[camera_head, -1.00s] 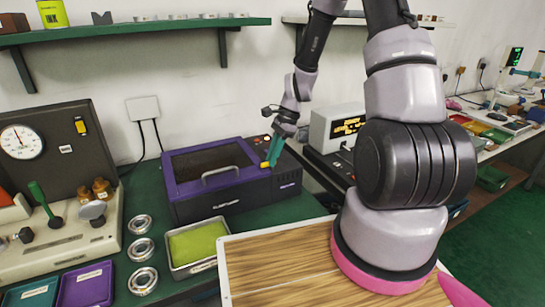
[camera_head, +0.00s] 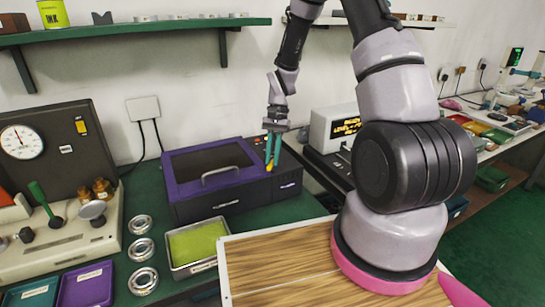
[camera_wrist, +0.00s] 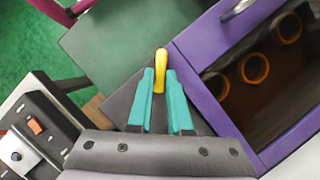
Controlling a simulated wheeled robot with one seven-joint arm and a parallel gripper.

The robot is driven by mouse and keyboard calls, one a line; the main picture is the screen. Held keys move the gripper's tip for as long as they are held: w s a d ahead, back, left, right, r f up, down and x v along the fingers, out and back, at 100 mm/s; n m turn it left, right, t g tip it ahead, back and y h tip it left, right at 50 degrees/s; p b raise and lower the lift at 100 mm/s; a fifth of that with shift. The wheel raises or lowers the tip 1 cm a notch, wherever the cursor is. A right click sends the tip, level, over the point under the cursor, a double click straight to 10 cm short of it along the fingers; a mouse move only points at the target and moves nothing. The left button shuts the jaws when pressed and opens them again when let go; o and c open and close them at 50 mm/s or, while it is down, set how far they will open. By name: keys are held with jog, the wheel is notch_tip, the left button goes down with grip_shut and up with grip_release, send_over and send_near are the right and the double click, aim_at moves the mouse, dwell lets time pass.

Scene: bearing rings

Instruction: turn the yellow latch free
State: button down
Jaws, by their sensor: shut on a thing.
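The yellow latch (camera_wrist: 160,68) shows in the wrist view between the tips of my gripper's teal fingers (camera_wrist: 158,82), at the corner of the purple-lidded machine. My gripper (camera_head: 271,166) is shut on the latch. In the head view the latch (camera_head: 269,167) is a small yellow spot at the fingertips, by the right end of the machine's lid. The purple lid (camera_head: 180,180) is down on the dark machine body (camera_head: 260,193), with a grey handle (camera_head: 220,176) at its front. Through the lid's window (camera_wrist: 270,65), the wrist view shows several orange-brown rings (camera_wrist: 287,27) inside.
Several metal bearing rings (camera_head: 140,250) stand in a column left of a tray with a yellow-green pad (camera_head: 197,243). A display box (camera_head: 335,128) stands right of the machine. A wooden-topped surface (camera_head: 280,270) lies in front. A shelf (camera_head: 130,33) runs above.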

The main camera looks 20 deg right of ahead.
jog(key=n, duration=0.2)
jog(key=n+h, duration=0.1)
jog(key=n, duration=0.1)
jog(key=shift+n+g+h, duration=0.3)
jog(key=shift+g, duration=0.1)
jog(key=n, duration=0.2)
jog(key=n+h, duration=0.1)
jog(key=n, duration=0.1)
jog(key=shift+a+h, duration=0.1)
jog(key=shift+h, duration=0.2)
jog(key=shift+n, duration=0.3)
jog(key=c, duration=0.8)
grip_release()
jog(key=shift+c, duration=0.2)
jog(key=v, duration=1)
jog(key=shift+w+r, duration=0.2)
jog(key=shift+r, duration=0.2)
